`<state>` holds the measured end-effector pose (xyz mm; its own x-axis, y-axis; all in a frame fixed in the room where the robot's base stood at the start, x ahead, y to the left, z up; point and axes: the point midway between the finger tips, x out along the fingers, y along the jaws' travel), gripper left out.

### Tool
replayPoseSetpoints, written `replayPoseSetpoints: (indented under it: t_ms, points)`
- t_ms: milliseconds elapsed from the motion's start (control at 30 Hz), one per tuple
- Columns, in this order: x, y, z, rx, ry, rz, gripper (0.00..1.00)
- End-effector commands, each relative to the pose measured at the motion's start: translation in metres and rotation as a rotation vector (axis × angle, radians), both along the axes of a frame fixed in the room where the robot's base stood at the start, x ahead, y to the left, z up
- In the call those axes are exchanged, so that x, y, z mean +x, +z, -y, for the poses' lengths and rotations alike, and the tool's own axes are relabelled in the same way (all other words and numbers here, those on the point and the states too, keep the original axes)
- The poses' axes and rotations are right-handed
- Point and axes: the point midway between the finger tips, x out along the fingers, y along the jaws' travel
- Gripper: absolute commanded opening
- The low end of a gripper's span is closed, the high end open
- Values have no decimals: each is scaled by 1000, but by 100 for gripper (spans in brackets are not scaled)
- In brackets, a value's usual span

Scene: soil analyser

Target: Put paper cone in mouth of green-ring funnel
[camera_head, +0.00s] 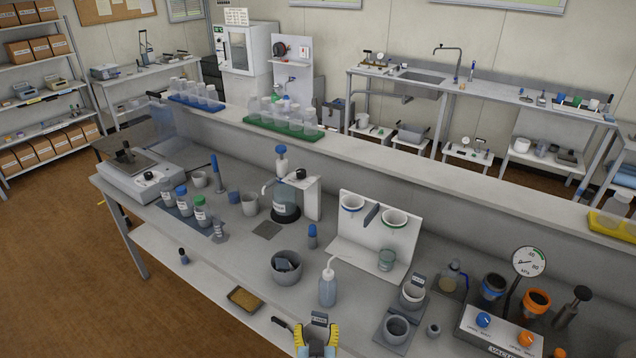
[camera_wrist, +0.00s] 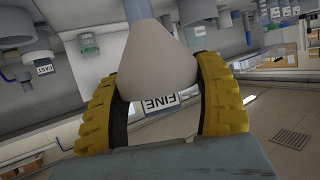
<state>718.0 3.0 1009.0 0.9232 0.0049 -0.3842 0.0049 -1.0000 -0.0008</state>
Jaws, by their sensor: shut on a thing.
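My gripper (camera_head: 318,340) is at the front edge of the bench, its yellow fingers closed on a pale cone. In the wrist view the pale paper cone (camera_wrist: 152,62) sits between the fingers, with a tag reading FINE (camera_wrist: 160,103) beside it. In the head view a grey tag (camera_head: 319,319) shows at the gripper, and the cone is mostly hidden. The green-ring funnel (camera_head: 394,217) stands in the white stand to the upper right, apart from my gripper. Its mouth looks empty. The blue-ring funnel (camera_head: 352,202) is left of it.
A greenish beaker (camera_head: 387,260) stands below the green-ring funnel. A pressure gauge (camera_head: 529,261) rises at right.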

Motion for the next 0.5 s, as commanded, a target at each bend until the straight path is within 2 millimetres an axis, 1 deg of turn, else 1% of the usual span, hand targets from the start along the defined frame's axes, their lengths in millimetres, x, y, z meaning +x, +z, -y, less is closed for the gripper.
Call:
replayPoseSetpoints:
  t_ms: [33, 267, 500]
  points:
    - [-3, 10, 2, -1, -3, 0, 44]
    - [-18, 31, 2, -2, -1, -2, 44]
    - [-38, 65, 1, -1, 2, 2, 44]
